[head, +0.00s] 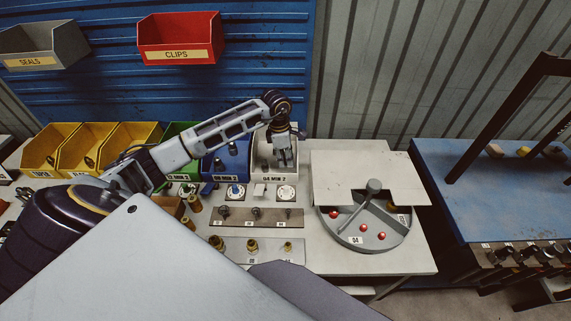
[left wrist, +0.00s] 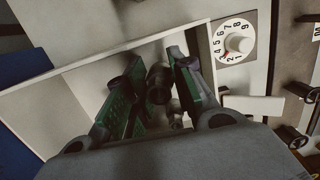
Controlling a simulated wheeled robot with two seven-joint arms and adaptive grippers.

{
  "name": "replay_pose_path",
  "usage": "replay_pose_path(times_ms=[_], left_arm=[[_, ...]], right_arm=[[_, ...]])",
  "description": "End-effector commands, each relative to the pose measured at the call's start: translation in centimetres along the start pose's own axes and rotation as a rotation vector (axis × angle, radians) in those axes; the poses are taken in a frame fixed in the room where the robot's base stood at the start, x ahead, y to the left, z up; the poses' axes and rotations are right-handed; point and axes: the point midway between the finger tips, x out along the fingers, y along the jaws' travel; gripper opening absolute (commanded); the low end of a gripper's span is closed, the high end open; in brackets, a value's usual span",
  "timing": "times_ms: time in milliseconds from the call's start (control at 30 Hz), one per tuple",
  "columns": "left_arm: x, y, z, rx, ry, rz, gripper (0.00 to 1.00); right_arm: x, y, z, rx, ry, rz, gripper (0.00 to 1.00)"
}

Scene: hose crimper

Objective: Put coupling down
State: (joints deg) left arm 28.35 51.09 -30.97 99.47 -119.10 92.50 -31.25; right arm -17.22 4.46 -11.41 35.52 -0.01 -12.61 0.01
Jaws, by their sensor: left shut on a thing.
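My left gripper (head: 284,154) reaches down into the white bin (head: 275,177) labelled "04 MIN 2" on the bench. In the left wrist view the gripper (left wrist: 156,75) has its green-padded fingers on either side of a dark, round coupling (left wrist: 158,86) and is shut on it. The bin's pale wall (left wrist: 60,92) surrounds the fingers there. The coupling cannot be made out in the head view. My right gripper is not in view.
Blue (head: 226,168), green and yellow bins (head: 82,150) stand left of the white bin. Dials (head: 236,192) and plates with fittings (head: 245,217) lie in front. A round tray (head: 345,236) with red knobs, partly under a pale cover (head: 365,170), sits right.

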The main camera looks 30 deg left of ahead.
Motion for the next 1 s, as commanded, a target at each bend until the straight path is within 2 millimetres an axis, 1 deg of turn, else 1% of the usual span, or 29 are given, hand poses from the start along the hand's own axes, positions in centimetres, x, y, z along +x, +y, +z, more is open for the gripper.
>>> replay_pose_path(times_ms=[333, 467, 600, 700, 800, 1000], left_arm=[[0.2, 0.0, 0.0, 0.000, 0.000, 0.000, 0.00], [1.1, -0.1, -0.1, -0.001, 0.000, 0.000, 0.00], [2.7, -0.1, -0.3, 0.000, -0.001, -0.002, 0.00], [3.4, 0.0, -0.4, 0.000, 0.000, 0.000, 0.00], [3.8, 0.0, -0.5, 0.000, 0.000, 0.000, 0.00], [3.8, 0.0, -0.5, 0.000, 0.000, 0.001, 0.00]], right_arm=[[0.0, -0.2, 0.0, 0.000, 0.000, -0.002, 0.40], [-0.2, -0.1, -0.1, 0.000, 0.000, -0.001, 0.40], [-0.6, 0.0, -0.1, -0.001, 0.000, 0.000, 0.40], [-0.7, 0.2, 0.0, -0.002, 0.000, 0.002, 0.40], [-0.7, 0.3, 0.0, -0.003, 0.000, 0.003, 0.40], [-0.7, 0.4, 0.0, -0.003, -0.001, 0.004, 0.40]])
